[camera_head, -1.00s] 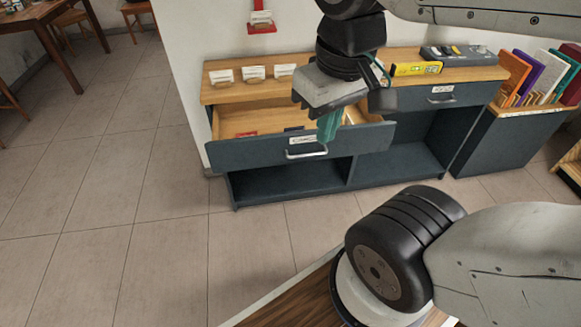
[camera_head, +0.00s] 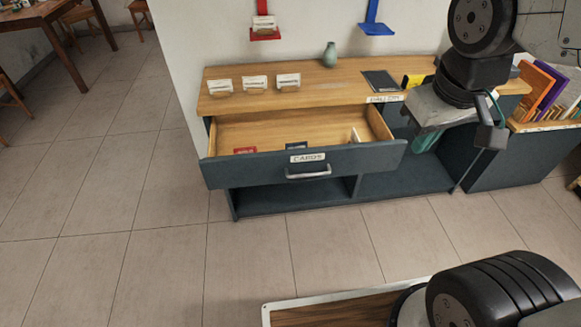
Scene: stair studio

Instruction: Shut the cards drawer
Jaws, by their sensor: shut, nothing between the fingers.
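The cards drawer (camera_head: 230,172) is pulled well out of the dark cabinet (camera_head: 290,202), with its wooden inside showing. Its front has a white label reading CARDS (camera_head: 308,158) and a metal bar handle (camera_head: 308,173). Inside lie a red card item (camera_head: 245,150), a dark one (camera_head: 296,146) and a pale one at the right.
The cabinet's wooden top (camera_head: 335,82) holds several card holders (camera_head: 254,84), a green vase (camera_head: 329,55) and a dark flat item (camera_head: 380,81). Red (camera_head: 264,30) and blue (camera_head: 376,26) wall holders hang above. Folders (camera_head: 553,90) stand at right. The floor before the drawer is clear.

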